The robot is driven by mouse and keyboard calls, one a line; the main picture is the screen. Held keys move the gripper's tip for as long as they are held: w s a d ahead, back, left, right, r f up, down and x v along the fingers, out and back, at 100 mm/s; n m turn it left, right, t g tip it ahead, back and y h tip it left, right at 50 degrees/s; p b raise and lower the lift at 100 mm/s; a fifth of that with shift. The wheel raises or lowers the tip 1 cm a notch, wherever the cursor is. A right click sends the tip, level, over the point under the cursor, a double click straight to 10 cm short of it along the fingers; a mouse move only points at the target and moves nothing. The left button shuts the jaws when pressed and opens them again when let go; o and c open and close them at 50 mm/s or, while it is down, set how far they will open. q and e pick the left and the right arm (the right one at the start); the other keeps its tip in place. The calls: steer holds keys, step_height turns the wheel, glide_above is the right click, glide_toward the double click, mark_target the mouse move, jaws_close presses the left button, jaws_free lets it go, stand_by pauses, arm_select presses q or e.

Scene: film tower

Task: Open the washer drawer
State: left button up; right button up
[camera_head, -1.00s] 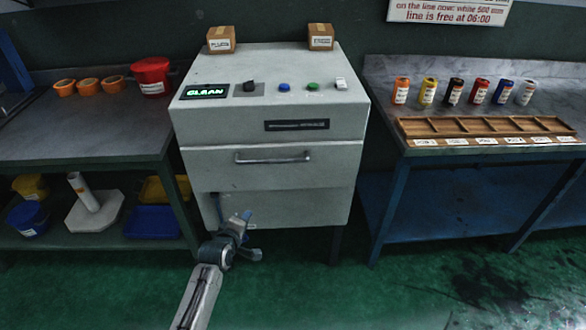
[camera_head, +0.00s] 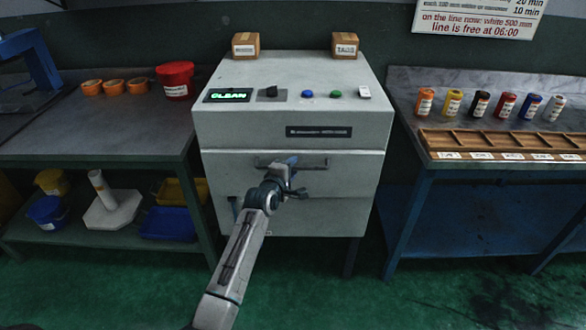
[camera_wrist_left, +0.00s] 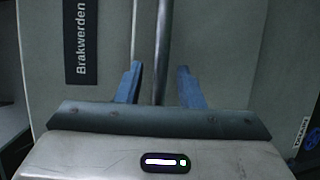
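The washer (camera_head: 290,95) is a pale grey cabinet with a lit "CLEAN" display on its sloped top. Its drawer (camera_head: 355,175) has a wide front below the dark label and looks shut, flush with the body. The bar handle (camera_head: 318,164) runs across the drawer front, partly hidden by my left gripper (camera_head: 296,176). In the left wrist view, the open blue fingers of the gripper (camera_wrist_left: 160,88) stand on either side of the handle bar (camera_wrist_left: 162,50), with gaps visible on both sides. My right gripper is in no view.
Two small boxes (camera_head: 246,44) (camera_head: 345,45) sit on the washer's back edge. The left bench (camera_head: 90,130) holds a red tub and orange rings. The right bench (camera_head: 400,85) holds several film canisters and a wooden divided tray (camera_head: 425,142). Green floor is open in front.

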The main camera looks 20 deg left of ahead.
arm_select(q)
steer(key=shift+w+f, duration=0.1)
steer(key=shift+w, duration=0.3)
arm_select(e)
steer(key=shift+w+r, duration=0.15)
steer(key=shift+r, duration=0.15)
arm_select(q)
steer(key=shift+c, duration=0.2)
jaws_close()
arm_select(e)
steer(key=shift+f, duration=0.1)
arm_select(q)
steer(key=shift+s+d, duration=0.1)
